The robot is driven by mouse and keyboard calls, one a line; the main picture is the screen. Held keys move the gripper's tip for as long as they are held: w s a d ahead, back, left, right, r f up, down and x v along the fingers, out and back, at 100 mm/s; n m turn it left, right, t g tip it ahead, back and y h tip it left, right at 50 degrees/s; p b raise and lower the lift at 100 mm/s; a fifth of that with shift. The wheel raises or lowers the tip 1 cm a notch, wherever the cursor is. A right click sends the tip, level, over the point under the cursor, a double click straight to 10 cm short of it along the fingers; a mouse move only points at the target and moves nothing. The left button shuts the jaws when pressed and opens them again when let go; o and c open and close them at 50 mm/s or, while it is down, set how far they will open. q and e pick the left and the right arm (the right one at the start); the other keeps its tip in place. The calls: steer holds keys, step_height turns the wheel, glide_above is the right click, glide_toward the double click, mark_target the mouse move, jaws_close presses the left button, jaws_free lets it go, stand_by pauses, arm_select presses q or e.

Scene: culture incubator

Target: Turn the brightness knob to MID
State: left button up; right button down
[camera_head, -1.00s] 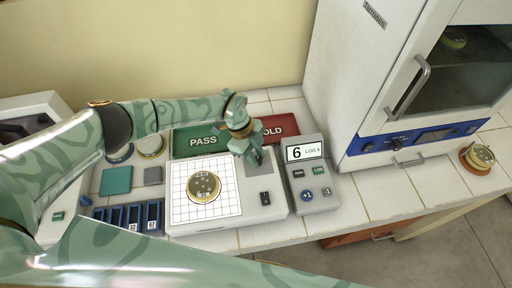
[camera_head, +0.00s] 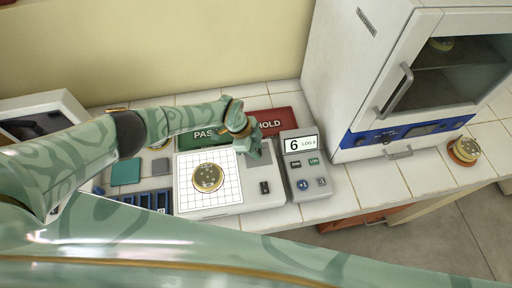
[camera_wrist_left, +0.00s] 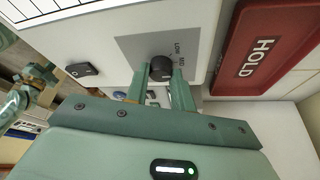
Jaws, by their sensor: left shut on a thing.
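The brightness knob (camera_wrist_left: 161,68) is a small black dial on a grey panel (camera_wrist_left: 133,46) of the white light box (camera_head: 222,207). The printed words LOW and MID show beside it in the left wrist view. My left gripper (camera_head: 254,152) is down at this panel, at the right part of the box. In the left wrist view its two green fingers (camera_wrist_left: 158,88) stand on either side of the knob, shut on it. I cannot tell which mark the knob points at. A green and gold part, perhaps my right gripper (camera_wrist_left: 38,84), shows small at the left edge there.
A round dish (camera_head: 207,177) lies on the box's grid, near a black switch (camera_head: 264,187). The red HOLD tray (camera_head: 284,116) is behind, the counter device (camera_head: 303,186) to the right.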

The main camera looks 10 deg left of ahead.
arm_select(q)
steer(key=o, duration=1)
steer(key=p+v, duration=0.3)
steer(key=v, duration=1.3)
steer(key=shift+a+r+p, duration=0.15)
steer(key=shift+p, duration=0.15)
